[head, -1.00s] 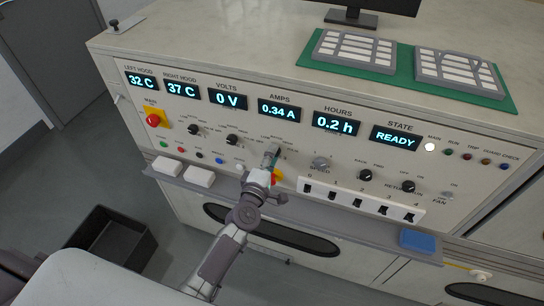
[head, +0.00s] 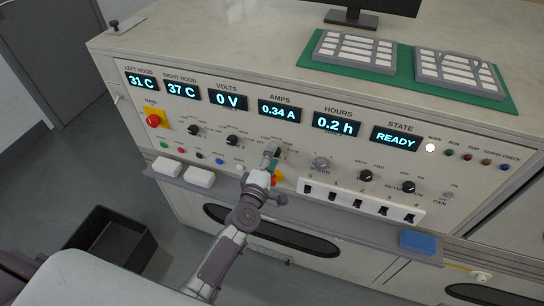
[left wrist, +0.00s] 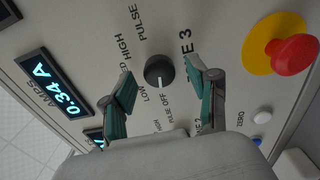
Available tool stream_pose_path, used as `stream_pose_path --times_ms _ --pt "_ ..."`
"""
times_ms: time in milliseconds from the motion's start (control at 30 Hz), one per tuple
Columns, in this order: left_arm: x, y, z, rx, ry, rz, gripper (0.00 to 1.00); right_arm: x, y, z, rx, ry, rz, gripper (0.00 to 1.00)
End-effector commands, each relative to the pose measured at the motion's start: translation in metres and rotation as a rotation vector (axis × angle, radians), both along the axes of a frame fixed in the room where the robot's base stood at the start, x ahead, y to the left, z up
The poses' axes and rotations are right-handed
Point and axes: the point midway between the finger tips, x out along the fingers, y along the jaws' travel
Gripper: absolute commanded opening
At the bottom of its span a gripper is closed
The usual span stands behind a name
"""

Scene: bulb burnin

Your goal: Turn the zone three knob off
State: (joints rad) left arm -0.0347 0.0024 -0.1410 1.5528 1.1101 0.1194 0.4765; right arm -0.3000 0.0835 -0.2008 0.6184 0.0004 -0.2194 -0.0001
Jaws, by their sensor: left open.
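The zone three knob (left wrist: 159,71) is a round dark knob with a pale pointer line. In the left wrist view the line points to the picture's bottom, near the LOW and OFF lettering; I cannot tell exactly which mark it meets. Part of its label, "E 3", shows beside it. My left gripper (left wrist: 160,68) is open, with one teal-padded finger on each side of the knob and a gap to each. In the head view my left gripper (head: 270,162) is at the panel below the AMPS display and largely hides the knob. My right gripper is not in view.
Two similar knobs (head: 232,140) sit left of the gripper. A red emergency button on yellow (left wrist: 295,54) is close to the right finger. The STATE display (head: 395,139) reads READY.

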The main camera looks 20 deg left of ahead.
Motion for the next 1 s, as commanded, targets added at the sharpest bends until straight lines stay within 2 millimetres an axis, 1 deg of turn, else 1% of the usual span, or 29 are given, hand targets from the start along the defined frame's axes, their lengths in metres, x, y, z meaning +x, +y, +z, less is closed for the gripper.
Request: stream_pose_path --times_ms 167,400,500,600,767,1000 --pt "-0.026 0.001 -0.002 0.0 0.004 0.0 0.6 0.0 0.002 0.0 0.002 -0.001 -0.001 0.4" --pt "-0.078 0.003 -0.001 0.002 0.004 -0.001 0.6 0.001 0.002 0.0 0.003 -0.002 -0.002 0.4" --pt "-0.095 0.003 -0.001 0.0 0.003 -0.001 0.6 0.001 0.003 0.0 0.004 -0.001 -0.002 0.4" --pt "-0.108 0.004 -0.001 0.001 0.003 -0.001 0.6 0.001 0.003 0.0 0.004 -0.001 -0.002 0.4" --pt "-0.117 0.004 0.0 0.0 0.001 0.0 0.6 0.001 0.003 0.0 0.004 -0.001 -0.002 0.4" --pt "-0.118 0.004 0.0 0.0 0.001 0.0 0.6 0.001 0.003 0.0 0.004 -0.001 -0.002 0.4"
